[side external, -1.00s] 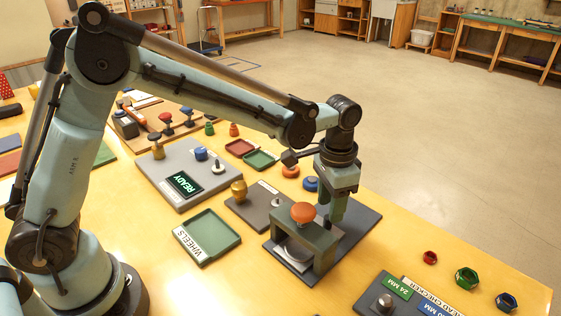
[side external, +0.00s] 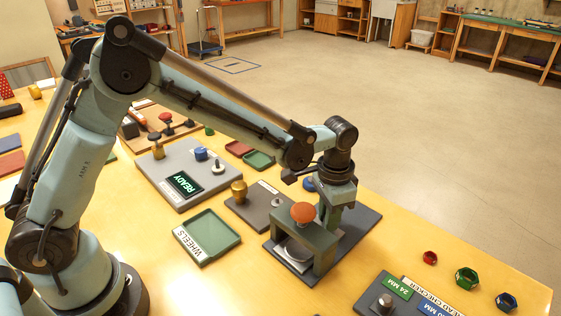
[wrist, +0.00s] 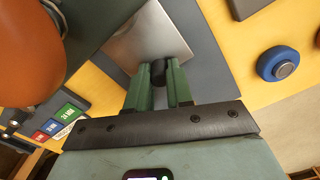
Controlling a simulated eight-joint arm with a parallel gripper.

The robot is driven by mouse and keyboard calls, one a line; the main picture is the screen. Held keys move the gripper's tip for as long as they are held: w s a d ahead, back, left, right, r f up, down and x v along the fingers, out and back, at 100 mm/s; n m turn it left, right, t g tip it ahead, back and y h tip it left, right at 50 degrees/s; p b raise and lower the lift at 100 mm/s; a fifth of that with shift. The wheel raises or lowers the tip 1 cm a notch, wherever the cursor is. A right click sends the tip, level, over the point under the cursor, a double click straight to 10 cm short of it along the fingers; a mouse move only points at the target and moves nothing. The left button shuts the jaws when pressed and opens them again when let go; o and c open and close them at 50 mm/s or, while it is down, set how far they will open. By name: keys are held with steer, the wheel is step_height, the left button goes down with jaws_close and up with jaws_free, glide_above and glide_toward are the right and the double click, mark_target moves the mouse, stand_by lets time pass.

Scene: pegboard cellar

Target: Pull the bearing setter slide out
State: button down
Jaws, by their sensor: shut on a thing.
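The bearing setter (side external: 318,240) is a grey-green press frame with an orange knob (side external: 303,212), standing on a dark base plate (side external: 358,228). Its bright metal slide (side external: 292,262) shows under the frame, and in the wrist view the slide (wrist: 148,38) lies flat ahead of my fingers. My gripper (wrist: 158,82) is shut on the slide's black handle (wrist: 158,70), one green finger on each side. In the side view my gripper is low behind the frame, which hides its fingertips. The orange knob (wrist: 25,50) is close by at the left in the wrist view.
A blue wheel (wrist: 278,64) lies beside the base plate. The green WHEELS tray (side external: 208,237) and a grey plate with a brass knob (side external: 258,206) stand left of the setter. The bead checker (side external: 398,298) is at front right. Bare table lies right of the base plate.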

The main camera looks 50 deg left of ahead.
steer(key=w, duration=1.1)
stand_by(0.3)
steer(key=c, duration=1)
jaws_free()
steer(key=shift+r, duration=0.1)
step_height(320, 180, up, 12)
